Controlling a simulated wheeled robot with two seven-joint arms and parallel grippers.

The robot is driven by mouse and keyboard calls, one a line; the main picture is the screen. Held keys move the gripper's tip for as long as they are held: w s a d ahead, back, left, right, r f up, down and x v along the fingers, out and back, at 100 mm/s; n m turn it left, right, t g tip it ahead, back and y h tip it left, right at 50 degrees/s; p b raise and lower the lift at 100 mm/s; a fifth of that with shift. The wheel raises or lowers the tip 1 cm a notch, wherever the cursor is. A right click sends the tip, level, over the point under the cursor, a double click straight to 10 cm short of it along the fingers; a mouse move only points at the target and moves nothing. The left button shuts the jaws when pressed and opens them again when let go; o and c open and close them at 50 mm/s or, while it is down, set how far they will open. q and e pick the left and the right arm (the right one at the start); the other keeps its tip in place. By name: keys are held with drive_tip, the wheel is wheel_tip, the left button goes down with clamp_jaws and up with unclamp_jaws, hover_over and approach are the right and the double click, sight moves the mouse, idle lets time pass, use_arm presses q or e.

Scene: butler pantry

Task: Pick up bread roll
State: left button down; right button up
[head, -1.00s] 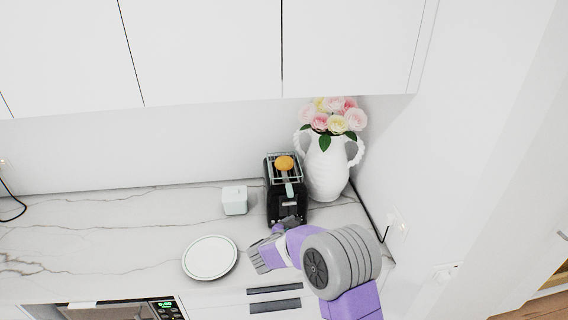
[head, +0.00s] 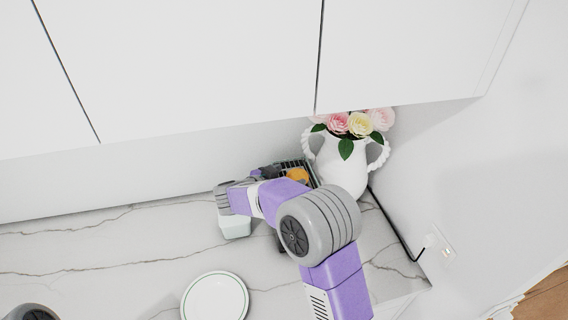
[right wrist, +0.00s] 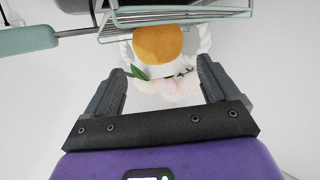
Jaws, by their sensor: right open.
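The orange-brown bread roll (head: 297,175) rests in the wire rack on the black toaster, partly hidden by my right arm in the head view. In the right wrist view the bread roll (right wrist: 158,44) is beyond the fingertips, roughly centred between them and just under the pale green wire rack (right wrist: 175,16). My right gripper (head: 280,172) is beside the toaster, pointing right toward the roll; its fingers are mostly hidden there. The right wrist view shows its two dark fingers (right wrist: 163,72) apart and empty. My left gripper is out of view.
The white vase with flowers (head: 340,165) stands right behind the toaster. A pale green box (head: 234,226) is below my right wrist. A white plate (head: 215,298) lies on the marble counter in front. White cabinets (head: 200,70) hang above. The counter's left side is clear.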

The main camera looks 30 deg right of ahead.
sight(301, 171)
drive_tip(key=shift+s+d+r, duration=0.2)
drive_tip(key=shift+s+d, duration=0.05)
drive_tip(key=shift+d+f, duration=0.1)
drive_tip(key=shift+d, duration=0.3)
drive_tip(key=x, duration=0.6)
drive_tip(key=shift+w+f, duration=0.25)
drive_tip(key=shift+w, duration=0.15)
drive_tip(key=shift+a, duration=0.1)
drive_tip(key=c, duration=0.7)
